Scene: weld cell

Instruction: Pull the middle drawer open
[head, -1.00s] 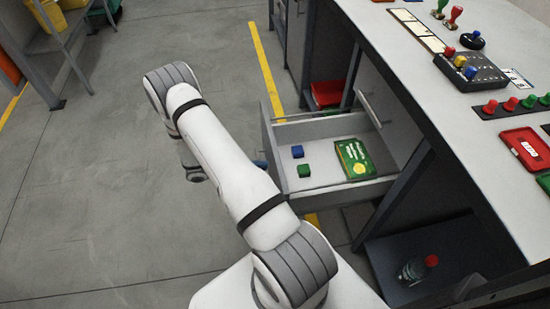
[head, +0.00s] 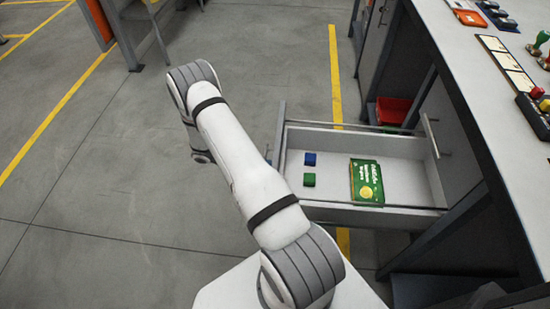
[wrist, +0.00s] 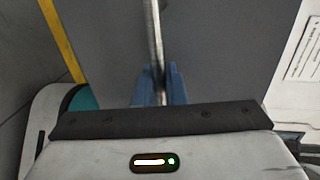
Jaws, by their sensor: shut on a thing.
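A drawer (head: 330,139) stands far out of the workbench cabinet in the head view, its open top showing a pale inside. It holds a blue cube, a green cube and a green book. In the wrist view, the blue fingers of my gripper (wrist: 160,87) are shut on a metal bar handle (wrist: 153,35) in front of a grey drawer front (wrist: 220,50). In the head view my arm hides the gripper and most of the drawer front.
Another bar handle (head: 430,136) shows on the cabinet above the open drawer. A red bin (head: 393,110) sits beneath the bench behind it. The worktop (head: 480,75) carries stamps and trays at right. The floor (head: 90,200) to the left is clear.

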